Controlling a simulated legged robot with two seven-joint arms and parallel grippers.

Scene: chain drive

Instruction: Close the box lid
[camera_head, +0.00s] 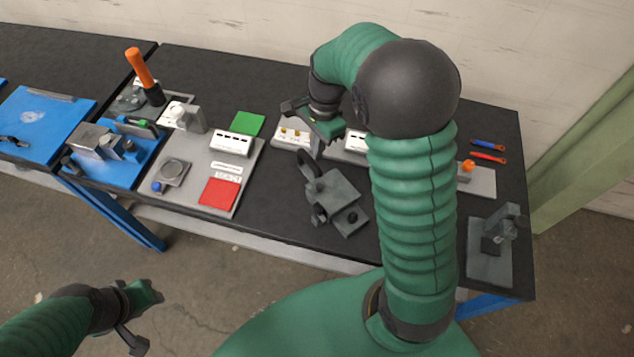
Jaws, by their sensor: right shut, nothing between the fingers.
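My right gripper (316,124) is shut and empty. A dark grey mechanism (336,200) with a raised plate sits on the table below the gripper. My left gripper (140,314) is open and empty, low at the left, over the floor in front of the table.
A board with a green square (248,123) and a red square (218,193) lies left of the grey mechanism. A blue fixture (112,158) and an orange-handled tool (141,69) stand farther left. A grey vise-like fixture (491,243) is at right. My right arm hides part of the table.

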